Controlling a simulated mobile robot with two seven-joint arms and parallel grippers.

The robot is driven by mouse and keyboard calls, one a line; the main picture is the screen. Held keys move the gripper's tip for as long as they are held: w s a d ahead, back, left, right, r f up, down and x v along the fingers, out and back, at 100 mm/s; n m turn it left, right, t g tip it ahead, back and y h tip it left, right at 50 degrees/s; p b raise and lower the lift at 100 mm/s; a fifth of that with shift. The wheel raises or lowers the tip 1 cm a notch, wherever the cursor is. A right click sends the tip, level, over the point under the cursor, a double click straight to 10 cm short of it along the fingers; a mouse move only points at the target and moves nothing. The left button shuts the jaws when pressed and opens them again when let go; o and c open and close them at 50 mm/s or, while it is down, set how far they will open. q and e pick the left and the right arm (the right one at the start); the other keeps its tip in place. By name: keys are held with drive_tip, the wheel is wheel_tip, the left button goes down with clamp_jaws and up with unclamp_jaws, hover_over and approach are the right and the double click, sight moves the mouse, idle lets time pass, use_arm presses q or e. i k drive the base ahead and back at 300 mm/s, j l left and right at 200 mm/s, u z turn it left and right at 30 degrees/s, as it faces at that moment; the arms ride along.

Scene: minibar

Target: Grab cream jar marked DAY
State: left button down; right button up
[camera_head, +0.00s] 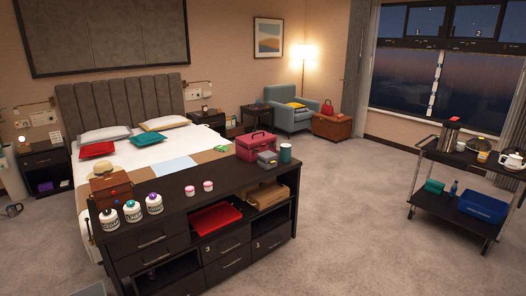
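One is the left pink jar (190,191), the other the right pink jar (208,186). They look like cream jars, but any marking is too small to read, so I cannot tell which one says DAY. Neither of my grippers is in view, and nothing is touching the jars.
Carpet (345,215) is clear up to the trolley (449,210).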

sight(208, 185)
drive_tip(key=i+u, duration=0.25)
drive_tip(key=i, duration=0.2)
drive_tip(key=i+l+u, duration=0.25)
drive_tip(key=i, duration=0.2)
drive_tip(key=i+l+u, duration=0.25)
drive_tip(key=i, duration=0.2)
drive_tip(key=i+l+u, duration=0.2)
drive_tip(key=u, duration=0.15)
drive_tip(key=i+l+u, duration=0.5)
drive_tip(key=u, duration=0.15)
drive_tip(key=l, duration=0.1)
